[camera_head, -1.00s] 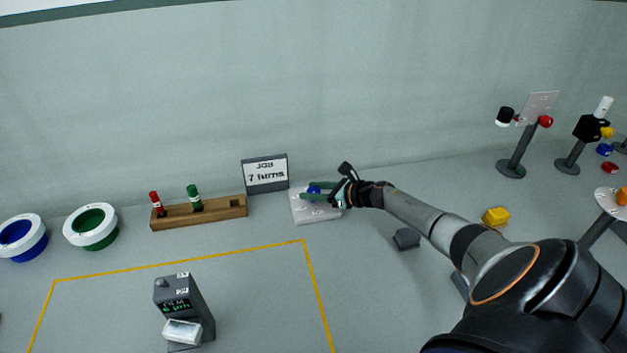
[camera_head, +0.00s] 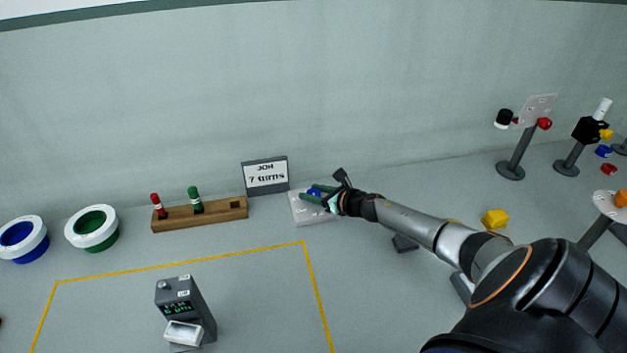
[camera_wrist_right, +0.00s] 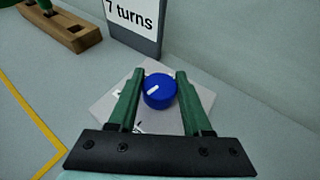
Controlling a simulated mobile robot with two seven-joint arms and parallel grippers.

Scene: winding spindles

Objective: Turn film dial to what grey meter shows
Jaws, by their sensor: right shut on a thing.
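The blue dial (camera_wrist_right: 160,92) with a white pointer mark sits on a pale plate (camera_wrist_right: 197,105); the mark points to the lower left in the wrist view. My right gripper (camera_wrist_right: 159,90) has its green fingers on either side of the dial, shut on it. In the head view the dial (camera_head: 314,192) is partly hidden by the right gripper (camera_head: 316,195). The plate's scale markings are mostly hidden. The grey meter (camera_head: 190,307) stands inside the yellow outline; its green display seems to read FILM above a µm value, too blurred to read surely. My left gripper is out of view.
A "7 turns" sign (camera_head: 266,176) stands just left of the plate. A wooden rack (camera_head: 220,211) holds a red and a green peg. A yellow block (camera_head: 495,219) and several stands are at right.

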